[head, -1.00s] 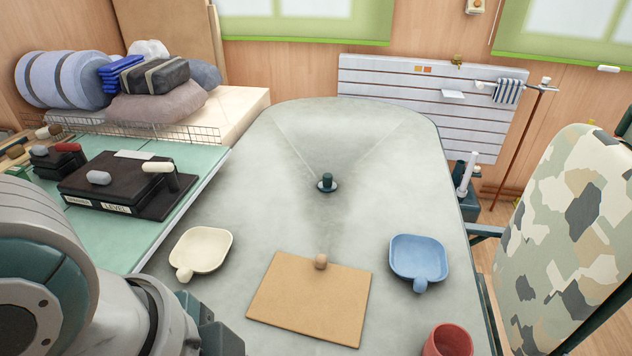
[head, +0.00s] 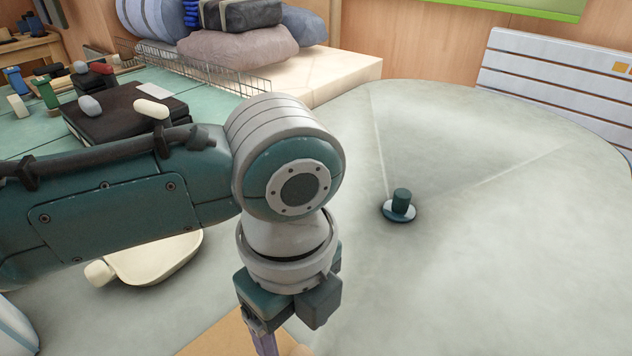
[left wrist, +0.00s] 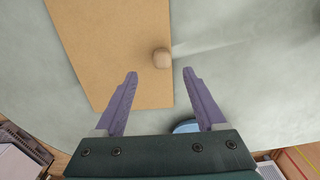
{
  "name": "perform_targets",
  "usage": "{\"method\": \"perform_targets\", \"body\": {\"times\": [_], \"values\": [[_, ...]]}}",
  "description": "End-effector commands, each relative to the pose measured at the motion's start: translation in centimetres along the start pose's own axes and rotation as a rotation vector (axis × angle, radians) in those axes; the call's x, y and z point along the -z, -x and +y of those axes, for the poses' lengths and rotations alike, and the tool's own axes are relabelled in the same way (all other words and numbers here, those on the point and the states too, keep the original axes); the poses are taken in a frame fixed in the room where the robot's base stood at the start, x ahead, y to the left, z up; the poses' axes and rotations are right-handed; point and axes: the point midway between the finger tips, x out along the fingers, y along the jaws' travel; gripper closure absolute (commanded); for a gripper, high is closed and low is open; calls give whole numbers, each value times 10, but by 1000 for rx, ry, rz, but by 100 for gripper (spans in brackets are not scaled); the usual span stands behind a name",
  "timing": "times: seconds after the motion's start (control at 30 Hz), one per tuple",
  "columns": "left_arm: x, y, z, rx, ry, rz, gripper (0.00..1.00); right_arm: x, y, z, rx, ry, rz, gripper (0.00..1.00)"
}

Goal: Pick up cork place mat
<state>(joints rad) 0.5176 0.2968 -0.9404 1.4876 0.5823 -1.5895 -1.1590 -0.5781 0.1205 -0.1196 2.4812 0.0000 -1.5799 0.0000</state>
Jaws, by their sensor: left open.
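The cork place mat (head: 215,340) is a flat tan board at the bottom edge of the head view, mostly cut off and partly behind my left arm. The left wrist view shows more of the mat (left wrist: 110,40), with a round wooden knob (left wrist: 161,58) at its edge. My left gripper (left wrist: 160,73) is open, its two purple fingers apart over the mat's edge, with the knob ahead between the tips. Nothing is held. In the head view, one purple finger of my left gripper (head: 263,340) points down in front of the mat. My right gripper is not in view.
A cream dish (head: 160,262) sits left of the mat, partly behind my arm. A dark green peg on a round base (head: 398,205) stands mid-table. Part of a blue dish (left wrist: 186,126) shows in the left wrist view. The grey table (head: 500,270) is clear at right.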

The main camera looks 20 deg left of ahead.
Motion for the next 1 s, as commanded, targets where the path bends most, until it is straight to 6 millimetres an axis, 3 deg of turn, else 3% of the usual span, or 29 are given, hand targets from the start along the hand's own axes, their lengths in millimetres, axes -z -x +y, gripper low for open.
{"method": "perform_targets", "body": {"times": [0.03, 0.27, 0.53, 0.83, 1.0], "values": [[0, -11, 0, -2, 1, 0, 28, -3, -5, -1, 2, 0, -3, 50], [1, -32, -2, 0, 1, 1, 28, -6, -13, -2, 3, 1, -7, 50], [0, -72, -6, 0, 0, -1, 28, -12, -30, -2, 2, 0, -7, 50], [0, -75, -6, 1, 0, 0, 28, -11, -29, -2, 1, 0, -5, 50], [0, -75, -6, 1, 0, 0, 47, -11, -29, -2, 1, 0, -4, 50]]}}
